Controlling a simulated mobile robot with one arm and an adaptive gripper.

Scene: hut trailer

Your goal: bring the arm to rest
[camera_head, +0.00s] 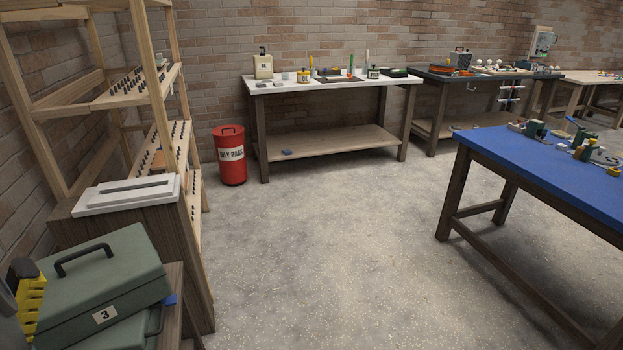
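My gripper and arm do not show for certain in the head view. A grey and black shape (10,315) at the lower left edge is cut off by the frame, and I cannot tell what it is. The task names no other object.
A wooden shelf rack (150,85) stands behind. A red bin (230,165), white-topped bench (340,88) and blue table (560,165) surround clear floor (330,240).

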